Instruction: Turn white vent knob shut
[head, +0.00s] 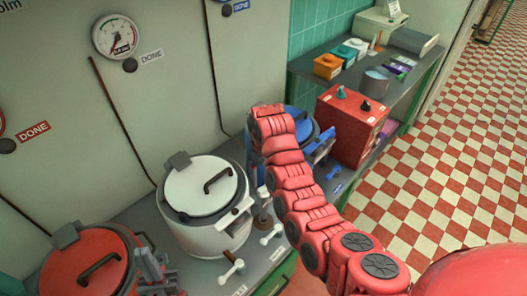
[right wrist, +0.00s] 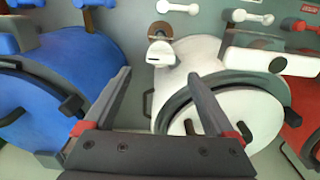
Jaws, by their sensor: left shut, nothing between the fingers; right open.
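The white kettle (head: 205,190) stands between the red and blue kettles; it fills the right of the right wrist view (right wrist: 215,60). On its near side a small white slotted knob (right wrist: 163,53) sits beside a brown round fitting (right wrist: 160,30); I take it as the vent knob. My right gripper (right wrist: 159,75) is open and empty, its fingertips apart on either side below the knob in the picture. In the head view my right gripper (head: 256,180) is mostly hidden behind my red arm. My left gripper (head: 150,270) is shut and empty beside the red kettle.
The red kettle (head: 88,268) and blue kettle (head: 300,125) flank the white one. A red box (head: 348,125) stands beyond the blue kettle. The checkered floor (head: 450,180) is clear.

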